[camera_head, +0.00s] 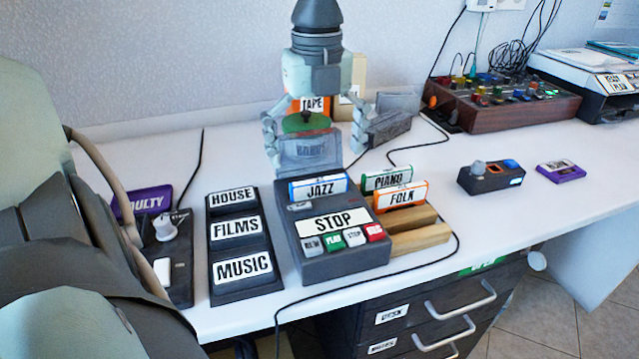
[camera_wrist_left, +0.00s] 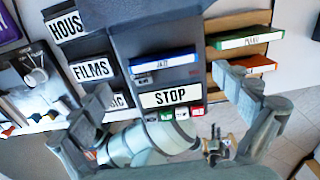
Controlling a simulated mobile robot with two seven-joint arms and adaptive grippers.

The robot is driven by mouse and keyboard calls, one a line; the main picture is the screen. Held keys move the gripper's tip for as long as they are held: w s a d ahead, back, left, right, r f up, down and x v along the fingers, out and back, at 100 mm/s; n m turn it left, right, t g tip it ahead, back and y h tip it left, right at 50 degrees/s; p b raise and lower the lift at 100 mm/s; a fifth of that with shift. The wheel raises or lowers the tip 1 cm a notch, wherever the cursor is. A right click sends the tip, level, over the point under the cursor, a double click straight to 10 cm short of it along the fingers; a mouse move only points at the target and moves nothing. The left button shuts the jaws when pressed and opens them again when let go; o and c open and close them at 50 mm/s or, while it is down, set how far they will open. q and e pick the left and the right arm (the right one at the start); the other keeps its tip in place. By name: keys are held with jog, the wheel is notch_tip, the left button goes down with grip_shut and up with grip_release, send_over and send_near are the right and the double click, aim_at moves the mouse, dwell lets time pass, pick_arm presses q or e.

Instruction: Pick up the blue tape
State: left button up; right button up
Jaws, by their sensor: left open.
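The blue tape, labelled JAZZ (camera_head: 318,188), sits at the top of the dark player marked STOP (camera_head: 345,262). It also shows in the left wrist view (camera_wrist_left: 163,63), lying across the player above the STOP label. My left gripper (camera_head: 315,138) hangs above and behind the tape in the head view, its fingers spread wide with nothing between them. In the left wrist view its fingers (camera_wrist_left: 165,90) stand on either side of the player, apart from the tape.
The green PIANO tape (camera_head: 392,178) and orange FOLK tape (camera_head: 400,195) sit in a wooden rack right of the player. A rack marked HOUSE, FILMS, MUSIC (camera_head: 240,297) stands left. A black cable crosses the front. The table's right side has free room around a purple tape (camera_head: 560,171).

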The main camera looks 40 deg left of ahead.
aim_at(319, 180)
pick_arm(q)
notch_tip(319, 180, down, 4)
jog(key=shift+w+f, duration=0.15)
jog(key=shift+f, duration=0.2)
pick_arm(e)
jog(key=shift+f, duration=0.75)
pick_arm(q)
jog(key=c, duration=1)
pick_arm(e)
jog(key=shift+w+r, duration=0.15)
